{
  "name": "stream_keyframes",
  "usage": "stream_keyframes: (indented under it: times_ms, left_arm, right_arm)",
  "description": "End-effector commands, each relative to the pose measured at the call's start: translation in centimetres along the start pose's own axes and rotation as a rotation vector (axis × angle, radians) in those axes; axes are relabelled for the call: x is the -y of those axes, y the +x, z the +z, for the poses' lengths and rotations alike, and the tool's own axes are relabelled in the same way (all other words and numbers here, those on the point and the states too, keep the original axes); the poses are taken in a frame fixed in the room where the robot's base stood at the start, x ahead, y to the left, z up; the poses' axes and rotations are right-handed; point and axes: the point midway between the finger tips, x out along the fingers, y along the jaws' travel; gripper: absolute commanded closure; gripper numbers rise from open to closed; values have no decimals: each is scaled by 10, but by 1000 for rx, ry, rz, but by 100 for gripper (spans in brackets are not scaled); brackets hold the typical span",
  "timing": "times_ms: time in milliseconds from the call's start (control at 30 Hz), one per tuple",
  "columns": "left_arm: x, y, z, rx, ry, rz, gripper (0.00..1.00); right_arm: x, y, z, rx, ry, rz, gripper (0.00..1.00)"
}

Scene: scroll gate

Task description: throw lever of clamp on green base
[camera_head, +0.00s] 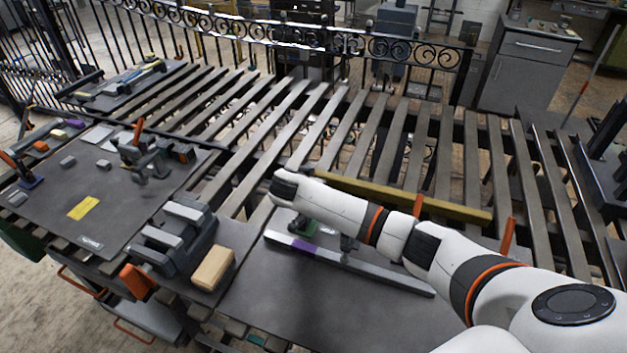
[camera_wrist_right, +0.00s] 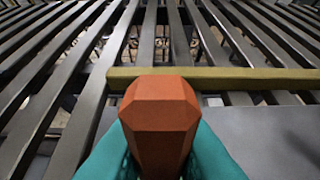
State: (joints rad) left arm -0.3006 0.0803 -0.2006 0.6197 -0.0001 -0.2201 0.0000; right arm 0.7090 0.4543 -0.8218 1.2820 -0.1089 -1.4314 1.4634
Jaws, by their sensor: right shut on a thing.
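The green base (camera_head: 304,229) shows on the dark bench plate, partly hidden under my right arm. Beside it lies a long grey bar (camera_head: 350,265) with a purple mark. An orange lever (camera_wrist_right: 160,110) fills the middle of the right wrist view. My right gripper (camera_wrist_right: 160,150) has its teal fingers on both sides of this lever and is shut on it. In the head view my right arm hides the held lever and the fingertips. My left gripper is in neither view.
A yellow bar (camera_head: 400,195) lies across the slats behind my right arm. Other orange levers stand right of the forearm (camera_head: 507,235) and on the left plate. A grey vise (camera_head: 175,240) and a tan block (camera_head: 213,268) stand left of the green base.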

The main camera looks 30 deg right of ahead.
Motion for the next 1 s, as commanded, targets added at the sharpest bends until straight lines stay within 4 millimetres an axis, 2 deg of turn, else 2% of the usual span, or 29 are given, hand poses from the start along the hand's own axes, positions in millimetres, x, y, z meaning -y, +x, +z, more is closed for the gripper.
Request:
stream_keyframes:
  times_ms: [300,767,800,900,1000]
  left_arm:
    - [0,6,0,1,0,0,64]
    - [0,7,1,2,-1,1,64]
    - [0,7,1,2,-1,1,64]
    - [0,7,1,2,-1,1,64]
    - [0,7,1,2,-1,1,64]
  right_arm:
    - [1,-8,-3,104,0,-2,100]
    - [1,-9,-2,116,-1,-2,100]
    - [1,-9,-2,116,-1,-2,77]
    - [1,-9,-2,116,-1,-2,62]
    - [0,-9,-2,116,-1,-2,62]
